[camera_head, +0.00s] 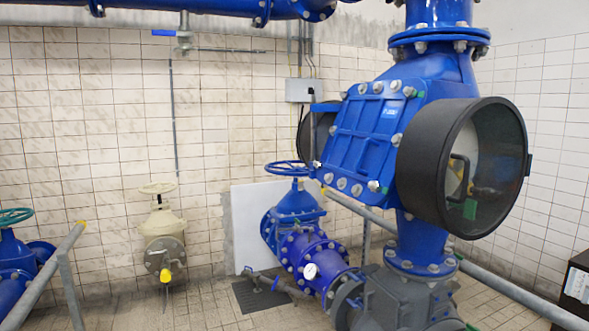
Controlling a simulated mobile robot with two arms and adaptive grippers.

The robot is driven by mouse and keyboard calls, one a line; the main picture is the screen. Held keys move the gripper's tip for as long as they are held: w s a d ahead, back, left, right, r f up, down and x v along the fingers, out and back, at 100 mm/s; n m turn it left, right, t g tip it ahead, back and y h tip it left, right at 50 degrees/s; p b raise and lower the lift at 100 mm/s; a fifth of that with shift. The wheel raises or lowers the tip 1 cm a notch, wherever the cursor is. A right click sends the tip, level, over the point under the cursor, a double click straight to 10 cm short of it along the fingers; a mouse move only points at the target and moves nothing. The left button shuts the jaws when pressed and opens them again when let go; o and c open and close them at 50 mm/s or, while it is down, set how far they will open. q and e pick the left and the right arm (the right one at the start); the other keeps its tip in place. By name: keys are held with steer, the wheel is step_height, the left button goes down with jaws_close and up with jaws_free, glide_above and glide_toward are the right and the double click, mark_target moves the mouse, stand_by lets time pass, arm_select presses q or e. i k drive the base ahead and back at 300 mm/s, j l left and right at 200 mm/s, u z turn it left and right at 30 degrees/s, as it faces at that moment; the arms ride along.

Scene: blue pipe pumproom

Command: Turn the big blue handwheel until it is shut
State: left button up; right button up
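The big blue handwheel (287,168) sits level on top of a blue gate valve (296,205), near the middle of the head view. Its rim and spokes show, and its right edge is close to the large blue pump body. How far it is turned cannot be told. Neither of my grippers is in view, and nothing touches the handwheel.
A large blue valve body (370,140) with a black round housing (420,165) stands at the right. A cream handwheel valve (160,222) and a teal handwheel (14,216) are at the left. Grey rails (50,268) cross the left and right. Tiled floor (205,305) is free between.

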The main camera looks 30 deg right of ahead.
mark_target(297, 171)
steer(key=i, duration=1)
steer(key=i+l, duration=0.15)
steer(key=i, duration=0.85)
steer(key=i+z, duration=0.2)
steer(key=i, duration=0.25)
steer(key=i+z, duration=0.25)
steer(key=i, duration=0.15)
steer(key=i+j+z, duration=0.2)
steer(key=i, duration=0.25)
steer(key=i+j+z, duration=0.2)
steer(key=i, duration=0.2)
